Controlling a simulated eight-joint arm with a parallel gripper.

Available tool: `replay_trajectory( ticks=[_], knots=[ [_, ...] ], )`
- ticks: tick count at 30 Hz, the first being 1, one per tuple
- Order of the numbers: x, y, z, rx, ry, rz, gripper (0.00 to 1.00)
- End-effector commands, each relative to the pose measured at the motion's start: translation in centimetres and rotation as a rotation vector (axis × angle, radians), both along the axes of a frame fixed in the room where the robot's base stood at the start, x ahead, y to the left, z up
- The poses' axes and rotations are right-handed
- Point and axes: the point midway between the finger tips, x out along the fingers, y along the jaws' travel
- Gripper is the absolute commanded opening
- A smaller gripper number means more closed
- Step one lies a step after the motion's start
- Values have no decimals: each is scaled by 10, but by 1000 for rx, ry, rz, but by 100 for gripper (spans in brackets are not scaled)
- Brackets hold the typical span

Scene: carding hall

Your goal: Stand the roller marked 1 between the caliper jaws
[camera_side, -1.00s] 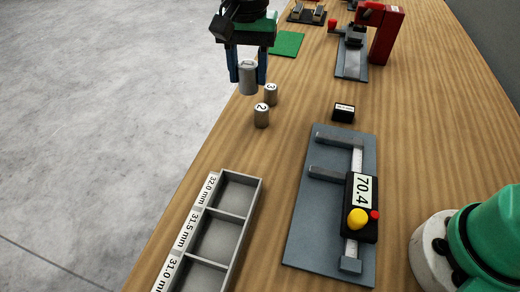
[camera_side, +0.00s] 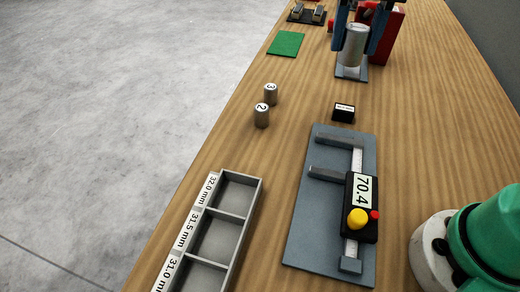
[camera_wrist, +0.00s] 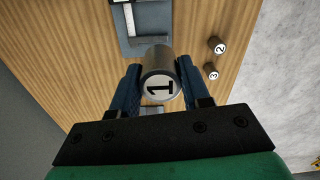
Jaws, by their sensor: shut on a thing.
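My gripper (camera_side: 355,40) is shut on a metal roller (camera_side: 354,46), held upright in the air at the top right of the side view. In the wrist view the roller (camera_wrist: 158,76) shows the mark 1 on its end, between the blue fingers of my gripper (camera_wrist: 159,85). The caliper (camera_side: 361,200) lies on a grey-blue plate (camera_side: 312,222) in the nearer part of the table. Its display reads 70.4. Its two jaws (camera_side: 333,157) point left with an open gap between them. The held roller is well beyond the caliper, apart from it.
Rollers marked 2 (camera_side: 262,117) and 3 (camera_side: 271,95) stand left of the caliper. A small black labelled block (camera_side: 344,112) is just beyond its plate. A compartment tray (camera_side: 243,226) stands at front left. A red device (camera_side: 388,38) is behind my gripper. A green mat (camera_side: 286,44) lies further left.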

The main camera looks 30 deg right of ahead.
Motion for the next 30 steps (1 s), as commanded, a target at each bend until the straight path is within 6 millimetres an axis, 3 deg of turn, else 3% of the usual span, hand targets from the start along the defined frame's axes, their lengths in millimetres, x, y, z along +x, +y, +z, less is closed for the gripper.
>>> replay_trajectory(
  ticks=[5, 21, 30],
  knots=[
    [-10, -8, -9, 0, 0, 0, 0],
    [-10, -8, -123, 0, 0, 0, 0],
    [-9, -8, -161, 0, 0, 0, 0]
  ],
)
